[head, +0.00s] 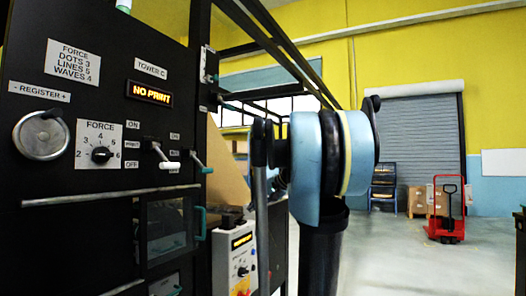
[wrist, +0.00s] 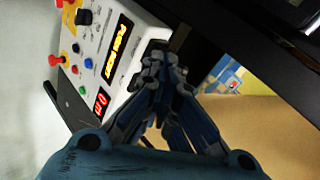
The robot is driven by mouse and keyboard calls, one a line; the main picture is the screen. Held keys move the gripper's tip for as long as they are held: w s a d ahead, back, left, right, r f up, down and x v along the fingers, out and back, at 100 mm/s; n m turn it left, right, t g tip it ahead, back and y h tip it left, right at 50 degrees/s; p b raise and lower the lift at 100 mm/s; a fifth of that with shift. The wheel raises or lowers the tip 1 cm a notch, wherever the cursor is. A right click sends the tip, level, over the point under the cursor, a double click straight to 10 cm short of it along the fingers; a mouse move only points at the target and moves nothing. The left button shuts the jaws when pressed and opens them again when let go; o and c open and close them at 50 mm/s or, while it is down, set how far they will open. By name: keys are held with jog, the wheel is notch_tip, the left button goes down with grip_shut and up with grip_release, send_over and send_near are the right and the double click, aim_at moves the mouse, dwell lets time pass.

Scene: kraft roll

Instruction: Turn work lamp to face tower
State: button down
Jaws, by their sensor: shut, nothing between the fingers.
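The tower is the tall black panel (head: 100,225) on the left of the head view, labelled TOWER C, with a lit NO PRINT display. I cannot make out a work lamp in either view. In the wrist view my gripper (wrist: 156,62) has its fingertips together and holds nothing. Its fingers overlap the edge of a pale control box (wrist: 90,30); I cannot tell whether they touch it. In the head view my arm stands right of the tower, and my gripper is hidden there.
The control box also shows low in the head view (head: 230,260), with a lit display. The tower has a handwheel (head: 41,134), a FORCE knob (head: 101,155) and protruding levers (head: 201,162). A red pallet jack (head: 446,215) stands at the far right. Floor between is clear.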

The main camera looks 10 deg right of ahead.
jog(key=w+d+r+m+t+y, duration=0.1)
jog(key=w+d+r+m+t, duration=0.1)
jog(key=w+d+r, duration=0.35)
jog(key=w+d+r+m+t+y, duration=0.1)
jog(key=w+d+r+t, duration=0.1)
jog(key=w+r, duration=0.7)
jog(key=m+t, duration=0.4)
send_near(260, 147)
jog(key=x, duration=0.4)
jog(key=shift+w+a, duration=0.15)
jog(key=shift+w, duration=0.15)
jog(key=shift+s+a, duration=0.3)
jog(key=shift+a, duration=0.65)
jog(key=shift+d, duration=0.2)
jog(key=shift+s, duration=0.1)
